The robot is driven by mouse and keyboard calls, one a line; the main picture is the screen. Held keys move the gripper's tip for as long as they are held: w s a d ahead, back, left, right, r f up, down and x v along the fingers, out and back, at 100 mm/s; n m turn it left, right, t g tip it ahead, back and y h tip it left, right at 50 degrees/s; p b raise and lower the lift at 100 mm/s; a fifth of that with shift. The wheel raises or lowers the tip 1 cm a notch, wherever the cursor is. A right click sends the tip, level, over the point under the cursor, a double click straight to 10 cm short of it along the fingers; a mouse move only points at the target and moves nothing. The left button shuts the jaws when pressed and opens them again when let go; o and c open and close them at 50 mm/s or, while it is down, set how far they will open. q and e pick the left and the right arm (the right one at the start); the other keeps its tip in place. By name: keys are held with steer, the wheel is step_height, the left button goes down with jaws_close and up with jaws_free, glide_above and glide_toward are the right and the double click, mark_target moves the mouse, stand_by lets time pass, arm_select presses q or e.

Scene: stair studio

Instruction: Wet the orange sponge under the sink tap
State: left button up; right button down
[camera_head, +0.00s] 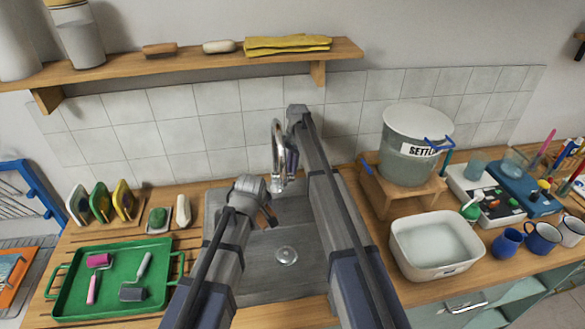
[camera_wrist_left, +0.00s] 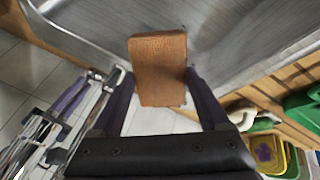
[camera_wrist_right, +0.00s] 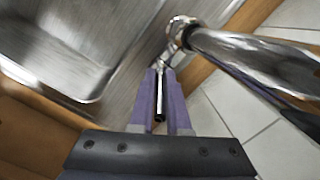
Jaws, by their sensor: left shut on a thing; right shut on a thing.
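The orange sponge (camera_wrist_left: 160,68) is a brown-orange block between the fingers of my left gripper (camera_wrist_left: 160,82). In the head view my left gripper (camera_head: 264,212) is low over the sink (camera_head: 285,285), and the sponge (camera_head: 266,218) is mostly hidden by it. The chrome tap (camera_head: 276,145) curves up behind the sponge. My right gripper (camera_wrist_right: 163,78) is shut on the tap's thin metal lever (camera_wrist_right: 159,100), beside the thick chrome spout (camera_wrist_right: 255,60). In the head view my right gripper (camera_head: 291,160) is just right of the spout. I cannot make out running water.
A green tray (camera_head: 75,300) with paint rollers lies left of the sink. A white basin (camera_head: 435,245) and a bucket (camera_head: 405,150) on a wooden stand are to the right. A shelf (camera_head: 200,62) hangs above, and the tiled wall (camera_head: 225,100) is close behind the tap.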

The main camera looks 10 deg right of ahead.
steer(key=c, duration=0.9)
jaws_free()
